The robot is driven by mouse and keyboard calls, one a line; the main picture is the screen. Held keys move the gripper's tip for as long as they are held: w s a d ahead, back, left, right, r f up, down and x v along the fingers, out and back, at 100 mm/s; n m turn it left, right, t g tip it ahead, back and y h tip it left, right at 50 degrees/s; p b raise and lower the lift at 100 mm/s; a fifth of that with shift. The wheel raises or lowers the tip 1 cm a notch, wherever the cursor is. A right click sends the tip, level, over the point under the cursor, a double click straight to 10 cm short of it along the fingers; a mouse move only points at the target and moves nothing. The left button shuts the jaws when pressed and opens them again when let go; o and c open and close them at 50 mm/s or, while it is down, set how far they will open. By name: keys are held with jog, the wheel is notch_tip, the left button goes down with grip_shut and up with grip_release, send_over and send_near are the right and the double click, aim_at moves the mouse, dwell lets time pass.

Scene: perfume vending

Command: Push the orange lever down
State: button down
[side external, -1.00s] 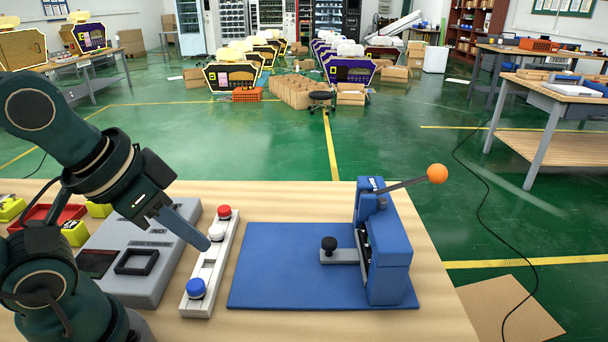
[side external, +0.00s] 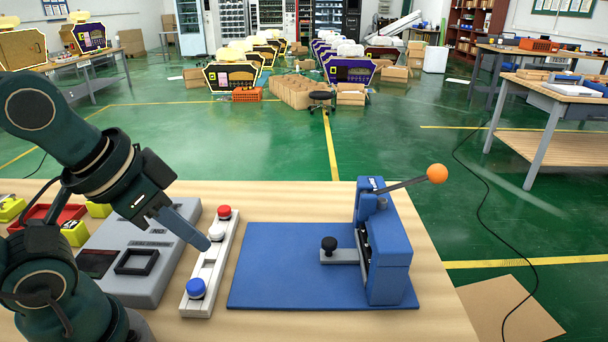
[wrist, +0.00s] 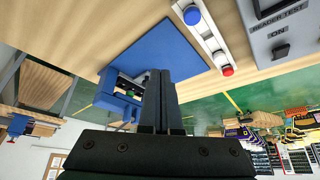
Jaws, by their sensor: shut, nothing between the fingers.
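The orange lever is a dark rod with an orange ball (side external: 437,173) at its end. It sticks out to the right and slightly up from the top of the blue press (side external: 388,245). The press stands at the right end of a blue base plate (side external: 290,265). My gripper (side external: 207,245) is shut and empty, above the white button strip, left of the plate and well away from the lever. In the wrist view my gripper's fingers (wrist: 161,75) are together, and the press (wrist: 118,100) is partly behind them. I cannot make out the orange ball there.
A white strip (side external: 208,270) carries red, white and blue buttons. A grey reader box (side external: 150,245) stands left of it. A black knob (side external: 329,244) sits on an arm at the press's left side. The blue plate's left half is clear.

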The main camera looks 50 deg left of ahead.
jog(key=w+d+r+m+t+h, duration=0.1)
jog(key=w+d+r+m+h, duration=0.25)
jog(key=w+r, duration=0.4)
jog(key=w+d+r+m+t+h, duration=0.2)
jog(key=w+d+r+m, duration=0.25)
jog(key=w+r, duration=0.3)
jog(key=w+m+h, duration=0.1)
jog(key=w, duration=0.9)
jog(key=shift+w+d, duration=0.3)
jog(key=shift+w, duration=0.05)
jog(key=shift+h, duration=0.25)
